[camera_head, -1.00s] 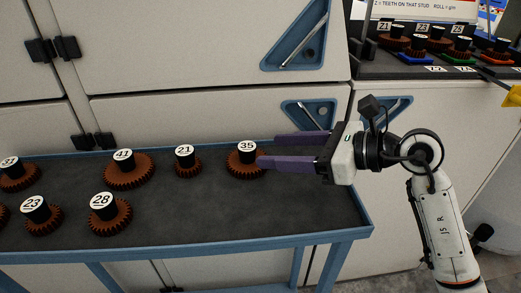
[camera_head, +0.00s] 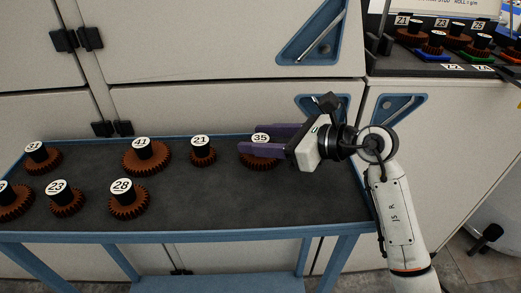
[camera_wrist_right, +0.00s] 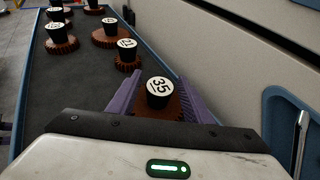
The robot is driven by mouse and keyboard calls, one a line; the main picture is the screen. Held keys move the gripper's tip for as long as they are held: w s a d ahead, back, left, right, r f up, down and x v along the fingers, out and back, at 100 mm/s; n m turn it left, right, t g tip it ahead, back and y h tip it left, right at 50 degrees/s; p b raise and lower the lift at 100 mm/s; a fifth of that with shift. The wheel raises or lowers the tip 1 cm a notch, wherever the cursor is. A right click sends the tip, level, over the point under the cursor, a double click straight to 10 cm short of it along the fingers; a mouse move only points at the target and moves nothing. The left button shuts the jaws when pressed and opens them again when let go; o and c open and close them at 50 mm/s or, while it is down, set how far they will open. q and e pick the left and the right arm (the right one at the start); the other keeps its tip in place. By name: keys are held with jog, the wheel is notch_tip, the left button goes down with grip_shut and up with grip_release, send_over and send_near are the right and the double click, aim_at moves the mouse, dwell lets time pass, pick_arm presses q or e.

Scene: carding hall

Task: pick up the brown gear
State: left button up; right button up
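Several brown gears with black numbered hubs stand on the dark table top. The brown gear marked 35 (camera_head: 259,162) is at the right end of the back row. My right gripper (camera_head: 255,139) reaches in from the right, with its purple fingers on either side of that gear's hub. In the right wrist view the hub marked 35 (camera_wrist_right: 159,91) stands upright between the spread fingers, with its gear partly hidden below. The gripper looks open.
Gear 21 (camera_head: 203,157) and gear 41 (camera_head: 147,158) stand left of gear 35. Gear 28 (camera_head: 128,206) and gear 23 (camera_head: 67,203) are in front. The blue-rimmed table (camera_head: 270,205) is bare at front right. Pale cabinets with blue recessed handles (camera_head: 312,45) rise behind.

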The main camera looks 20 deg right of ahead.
aim_at(262, 138)
jog(key=c, duration=1)
jog(key=shift+o, duration=0.2)
notch_tip(262, 138, up, 10)
jog(key=shift+d, duration=0.1)
